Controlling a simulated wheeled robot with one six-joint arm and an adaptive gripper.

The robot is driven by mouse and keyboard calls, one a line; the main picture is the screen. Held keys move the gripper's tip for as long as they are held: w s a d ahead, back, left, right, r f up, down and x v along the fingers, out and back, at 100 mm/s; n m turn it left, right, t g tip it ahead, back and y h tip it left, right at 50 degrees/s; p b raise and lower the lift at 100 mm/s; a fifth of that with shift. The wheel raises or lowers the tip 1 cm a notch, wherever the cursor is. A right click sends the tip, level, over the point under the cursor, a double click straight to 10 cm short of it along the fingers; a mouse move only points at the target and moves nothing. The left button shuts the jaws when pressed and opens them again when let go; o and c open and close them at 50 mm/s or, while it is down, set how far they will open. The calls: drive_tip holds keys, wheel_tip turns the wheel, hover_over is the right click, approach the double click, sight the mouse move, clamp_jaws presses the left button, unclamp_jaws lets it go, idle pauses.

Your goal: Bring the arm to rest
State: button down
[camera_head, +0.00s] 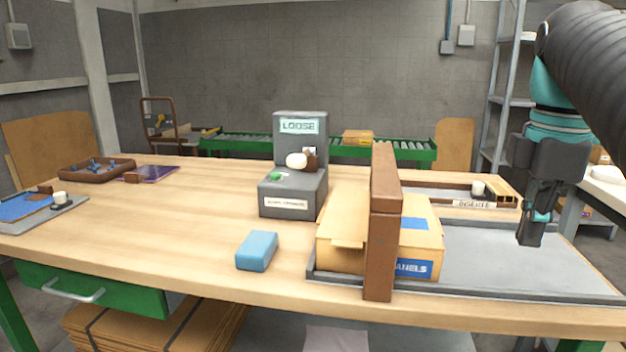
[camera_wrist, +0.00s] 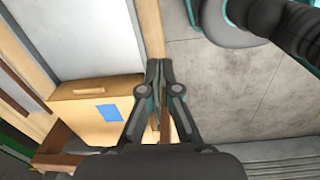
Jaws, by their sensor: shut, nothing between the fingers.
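My arm comes in from the upper right of the head view. My gripper (camera_head: 530,238) hangs pointing down above the right part of the grey tray (camera_head: 490,262), to the right of the cardboard box. Its fingers are shut and empty. In the wrist view my gripper (camera_wrist: 160,64) shows its two fingertips together, with the table edge and the floor beyond them. I cannot tell the exact height of the fingertips above the tray.
The open PANELS box (camera_head: 425,247) sits on the tray behind a brown upright post (camera_head: 383,235). A grey LOOSE machine (camera_head: 292,190) and a blue block (camera_head: 257,250) stand left of it. An INSERTS tray (camera_head: 470,203) lies behind. The table's left middle is clear.

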drive_tip(key=a+f+m+t, duration=0.1)
drive_tip(key=a+f+m, duration=0.1)
drive_tip(key=f, duration=0.2)
drive_tip(key=s+a+f+m+t, duration=0.1)
drive_tip(key=a+f+m, duration=0.2)
drive_tip(key=f, duration=0.1)
drive_tip(key=s+a+f+m, duration=0.1)
drive_tip(key=a+f+m, duration=0.1)
drive_tip(key=f, duration=0.1)
drive_tip(key=shift+s+a+f+m+t, duration=0.25)
drive_tip(key=shift+a+f+m+t, duration=0.05)
drive_tip(key=shift+a+f+t, duration=0.1)
drive_tip(key=s+a+f+m+t, duration=0.1)
drive_tip(key=s+a+f+m, duration=0.1)
drive_tip(key=f, duration=0.3)
drive_tip(key=s+a+f+m+t, duration=0.1)
drive_tip(key=a+f+m, duration=0.1)
drive_tip(key=f+m, duration=0.2)
wheel_tip(320, 180, down, 2)
drive_tip(key=shift+s+a+f+m, duration=0.25)
drive_tip(key=shift+s+a+m, duration=0.05)
drive_tip(key=shift+s, duration=0.05)
